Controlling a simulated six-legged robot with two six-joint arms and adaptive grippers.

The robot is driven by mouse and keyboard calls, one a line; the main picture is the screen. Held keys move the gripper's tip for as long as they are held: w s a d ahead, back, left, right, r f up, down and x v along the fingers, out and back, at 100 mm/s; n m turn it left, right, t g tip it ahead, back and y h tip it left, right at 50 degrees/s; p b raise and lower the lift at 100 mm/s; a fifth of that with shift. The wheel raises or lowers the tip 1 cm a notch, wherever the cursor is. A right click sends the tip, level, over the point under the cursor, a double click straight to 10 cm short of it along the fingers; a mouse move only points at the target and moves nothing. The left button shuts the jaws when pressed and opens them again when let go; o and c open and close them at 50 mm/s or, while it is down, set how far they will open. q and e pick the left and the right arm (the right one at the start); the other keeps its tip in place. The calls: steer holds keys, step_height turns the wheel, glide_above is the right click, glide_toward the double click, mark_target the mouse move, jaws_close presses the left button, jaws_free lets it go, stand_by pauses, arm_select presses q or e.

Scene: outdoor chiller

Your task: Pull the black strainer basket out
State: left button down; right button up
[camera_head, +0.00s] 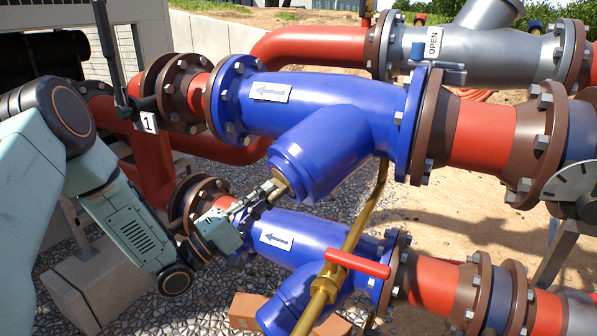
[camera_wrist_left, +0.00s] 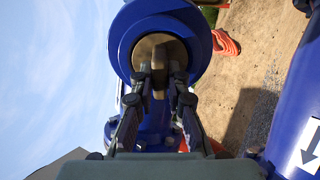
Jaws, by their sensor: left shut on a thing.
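The upper blue strainer body (camera_head: 300,105) has a slanted branch (camera_head: 318,160) that points down and left. In the left wrist view, the branch's open round end (camera_wrist_left: 124,45) shows a tan disc (camera_wrist_left: 150,48) with a raised tan tab (camera_wrist_left: 178,62). My left gripper (camera_head: 268,188) is at this end, its fingers shut on the tan tab; the fingertips also show in the left wrist view (camera_wrist_left: 160,84). No black basket wall shows; any part inside the branch is hidden. My right gripper is not in view.
A lower blue strainer (camera_head: 290,235) lies just below the gripper. A brass pipe (camera_head: 360,225) with a red lever (camera_head: 357,264) stands to the right. Red pipes (camera_head: 480,135) and brown flanges surround the spot. Gravel (camera_head: 130,290) lies below left.

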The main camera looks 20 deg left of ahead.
arm_select(q)
steer(key=shift+s+a+f+p, duration=0.25)
steer(key=shift+s+a+p, duration=0.1)
steer(key=shift+s, duration=0.25)
stand_by(0.5)
steer(key=p+v, duration=0.3)
steer(key=v, duration=1.1)
stand_by(1.2)
steer(key=c, duration=2)
jaws_free()
jaws_close()
steer(key=shift+d, duration=0.1)
